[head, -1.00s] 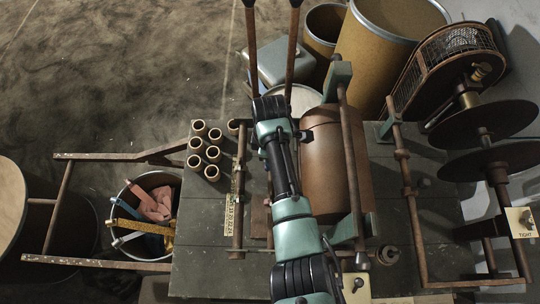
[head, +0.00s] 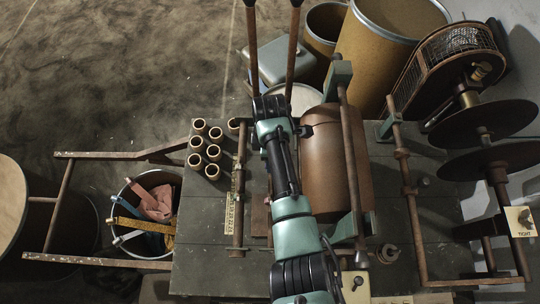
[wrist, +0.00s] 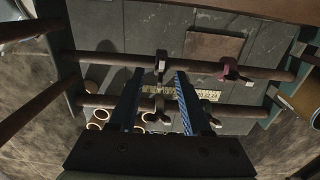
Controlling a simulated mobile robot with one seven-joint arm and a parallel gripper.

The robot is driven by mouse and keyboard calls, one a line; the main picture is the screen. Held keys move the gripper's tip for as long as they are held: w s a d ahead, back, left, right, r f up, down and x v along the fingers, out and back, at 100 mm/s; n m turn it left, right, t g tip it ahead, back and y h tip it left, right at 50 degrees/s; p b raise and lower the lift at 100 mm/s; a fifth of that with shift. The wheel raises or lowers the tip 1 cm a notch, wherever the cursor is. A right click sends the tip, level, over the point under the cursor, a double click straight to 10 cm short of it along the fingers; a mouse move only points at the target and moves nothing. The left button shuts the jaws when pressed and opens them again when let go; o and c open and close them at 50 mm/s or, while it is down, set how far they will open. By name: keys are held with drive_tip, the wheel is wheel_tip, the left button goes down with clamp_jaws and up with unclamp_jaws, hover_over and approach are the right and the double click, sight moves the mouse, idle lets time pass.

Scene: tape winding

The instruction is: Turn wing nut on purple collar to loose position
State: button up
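In the wrist view a purple collar (wrist: 228,70) sits on the rusty upper rod (wrist: 200,66), right of my gripper and apart from it. My gripper (wrist: 160,73) shows two fingers spread apart with nothing clamped between them. A dark grey collar (wrist: 161,63) on the same rod lies between the fingertips in the picture; I cannot tell whether they touch it. Another fitting (wrist: 160,104) on the lower rod shows between the fingers. In the head view my arm hides the gripper and most of this area. The purple collar's wing nut is too small to read.
A numbered yellow strip (head: 234,205) lies on the dark bench (head: 205,255). A card reading TIGHT (head: 522,221) hangs at right. A bin with coloured strips (head: 150,212) stands left.

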drive_tip(key=shift+r, duration=0.1)
wheel_tip(320, 180, up, 13)
drive_tip(key=b, duration=0.2)
idle(0.5)
idle(0.4)
